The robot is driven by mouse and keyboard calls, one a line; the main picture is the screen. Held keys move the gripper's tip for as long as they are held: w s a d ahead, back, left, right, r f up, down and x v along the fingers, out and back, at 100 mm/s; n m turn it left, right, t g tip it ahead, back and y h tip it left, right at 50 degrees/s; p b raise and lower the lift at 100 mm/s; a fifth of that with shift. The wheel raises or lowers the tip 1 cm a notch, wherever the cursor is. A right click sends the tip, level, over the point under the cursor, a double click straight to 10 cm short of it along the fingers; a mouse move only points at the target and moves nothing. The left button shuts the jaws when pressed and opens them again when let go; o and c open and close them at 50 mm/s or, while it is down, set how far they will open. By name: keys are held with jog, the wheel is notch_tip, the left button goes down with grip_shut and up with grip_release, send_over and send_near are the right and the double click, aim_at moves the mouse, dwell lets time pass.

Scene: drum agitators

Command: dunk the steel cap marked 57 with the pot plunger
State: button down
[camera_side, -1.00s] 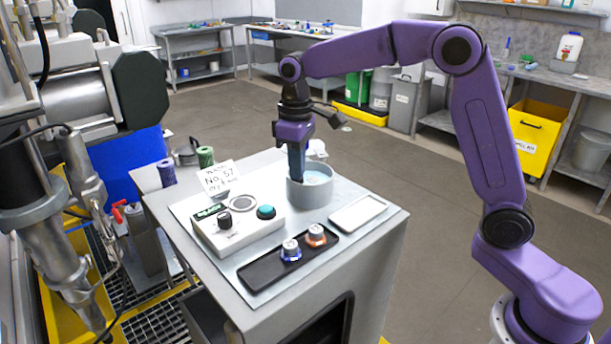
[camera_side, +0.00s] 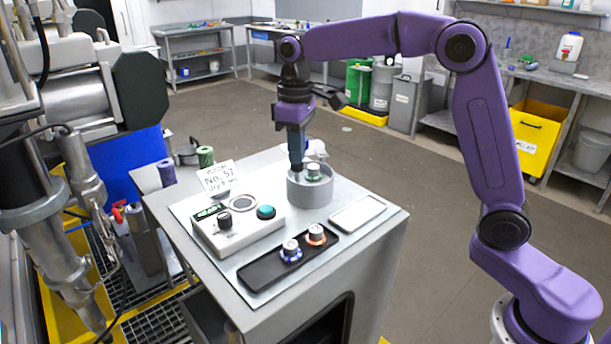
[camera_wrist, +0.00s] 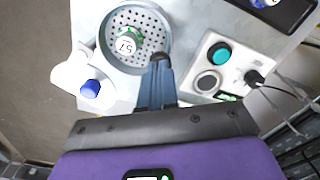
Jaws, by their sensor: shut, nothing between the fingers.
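The steel cap marked 57 (camera_wrist: 127,43), with a green ring, sits upright on a perforated round plate (camera_wrist: 146,25) inside the grey pot (camera_side: 310,196). The cap also shows above the pot's rim in the side view (camera_side: 313,172). My gripper (camera_wrist: 160,60) is shut and empty. Its tips are at the pot's rim, beside the cap and apart from it. In the side view my gripper (camera_side: 297,165) points down at the pot's left part. A white piece with a blue knob (camera_wrist: 90,88) stands beside the pot; I cannot tell whether it is the plunger.
A control box (camera_side: 238,222) with a teal button and black knob stands left of the pot, a card reading No. 57 (camera_side: 217,178) behind it. A black tray (camera_side: 262,272) holds a blue-ringed and an orange-ringed cap. A white tray (camera_side: 358,213) at right is empty.

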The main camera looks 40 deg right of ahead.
jog(key=shift+f, duration=0.1)
dwell(0.6)
jog(key=shift+f, duration=1.7)
jog(key=shift+r, duration=1.8)
jog(key=shift+f, duration=0.15)
